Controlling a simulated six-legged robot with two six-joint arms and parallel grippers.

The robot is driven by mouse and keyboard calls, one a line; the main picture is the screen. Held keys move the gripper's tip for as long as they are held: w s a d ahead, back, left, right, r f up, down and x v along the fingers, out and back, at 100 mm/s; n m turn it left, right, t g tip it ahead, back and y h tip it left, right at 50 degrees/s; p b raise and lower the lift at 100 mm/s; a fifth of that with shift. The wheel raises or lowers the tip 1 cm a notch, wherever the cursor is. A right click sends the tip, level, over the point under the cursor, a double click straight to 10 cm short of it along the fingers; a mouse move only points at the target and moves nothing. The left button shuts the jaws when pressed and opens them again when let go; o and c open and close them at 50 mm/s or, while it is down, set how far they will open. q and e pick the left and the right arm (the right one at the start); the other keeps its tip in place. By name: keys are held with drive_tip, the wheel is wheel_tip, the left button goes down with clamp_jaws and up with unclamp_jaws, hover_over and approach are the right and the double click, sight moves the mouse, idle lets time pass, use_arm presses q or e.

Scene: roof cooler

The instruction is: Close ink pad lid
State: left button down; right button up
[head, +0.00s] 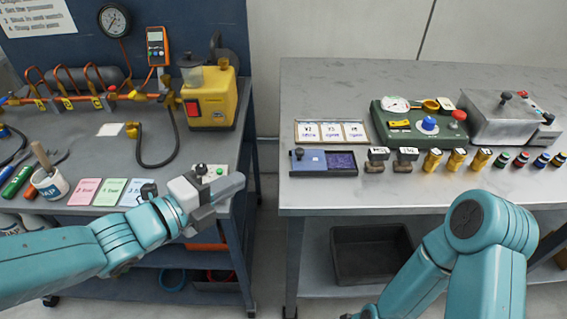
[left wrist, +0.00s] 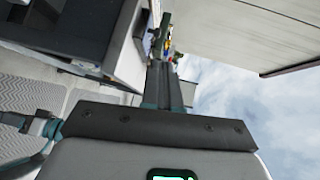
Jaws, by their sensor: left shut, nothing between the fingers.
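The ink pad (head: 342,161) lies on the right workbench near its front left corner. Its blue-grey lid (head: 308,161) is open and lies to the left of the dark purple pad, with a small black knob at its corner. My left gripper (head: 236,186) is shut and empty, over the right front edge of the left bench, left of the ink pad and apart from it. Its closed fingers also show in the left wrist view (left wrist: 165,82), where the ink pad cannot be made out. My right arm is at the lower right; its fingers do not show.
A framed card tray (head: 331,143) stands behind the ink pad. Several stamps and small bottles (head: 433,160) run in a row to its right. A green box (head: 420,122) and a metal box (head: 505,118) stand behind them. A floor gap separates the two benches.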

sight(321, 168)
use_arm(q)
drive_tip(key=x, duration=1.4)
drive_tip(key=shift+d+f, duration=0.15)
drive_tip(key=shift+d, duration=0.15)
drive_tip(key=shift+f+b, duration=0.1)
drive_tip(key=shift+b, duration=0.2)
drive_tip(key=d+b, duration=0.6)
drive_tip(key=d, duration=0.1)
drive_tip(key=shift+f+b, duration=0.2)
drive_tip(key=shift+b, duration=0.1)
drive_tip(key=shift+d+r, duration=0.1)
drive_tip(key=shift+d, duration=0.1)
drive_tip(key=shift+d+r, duration=0.1)
drive_tip(key=shift+r, duration=0.15)
drive_tip(key=shift+s, duration=0.15)
